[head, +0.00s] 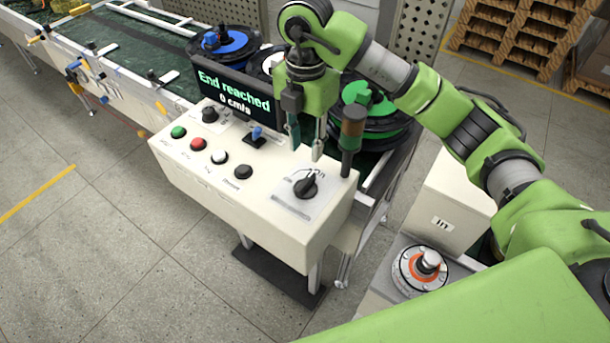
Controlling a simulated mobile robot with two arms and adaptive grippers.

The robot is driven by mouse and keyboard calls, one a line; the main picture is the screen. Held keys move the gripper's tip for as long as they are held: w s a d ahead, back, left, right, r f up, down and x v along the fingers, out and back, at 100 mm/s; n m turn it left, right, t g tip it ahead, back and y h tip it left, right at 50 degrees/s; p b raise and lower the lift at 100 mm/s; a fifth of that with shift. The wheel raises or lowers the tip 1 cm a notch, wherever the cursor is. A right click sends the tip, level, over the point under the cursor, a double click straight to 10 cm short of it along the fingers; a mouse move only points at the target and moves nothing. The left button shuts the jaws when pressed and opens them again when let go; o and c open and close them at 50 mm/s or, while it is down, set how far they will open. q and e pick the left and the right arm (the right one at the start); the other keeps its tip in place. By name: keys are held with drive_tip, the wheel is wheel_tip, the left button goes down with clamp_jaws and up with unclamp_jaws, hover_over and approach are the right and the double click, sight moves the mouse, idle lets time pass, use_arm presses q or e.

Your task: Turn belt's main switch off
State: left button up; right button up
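The belt's control box (220,192) is cream-coloured and stands at the end of the conveyor. Its main switch (307,186) is a black rotary knob on a light square plate at the box's right end. My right gripper (306,152) points down just above and behind the knob. Its two fingers are apart with nothing visible between them, and I see no clear contact with the knob. A display (234,92) on the box reads "End reached" and "0 cm/s". My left gripper is not in view.
Green, red, white and black buttons (198,144) line the box's front left. A blue-topped switch (256,135) and a signal post (351,135) stand near the gripper. Blue (223,42) and green (368,98) hub wheels sit behind. A knob on an orange-ringed dial (428,262) is at lower right.

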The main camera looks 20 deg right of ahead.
sight(305, 181)
wheel_tip(305, 181, down, 11)
drive_tip(key=p, duration=0.3)
drive_tip(key=shift+r, duration=0.1)
drive_tip(key=shift+f, duration=0.45)
drive_tip(key=shift+c, duration=0.3)
clamp_jaws()
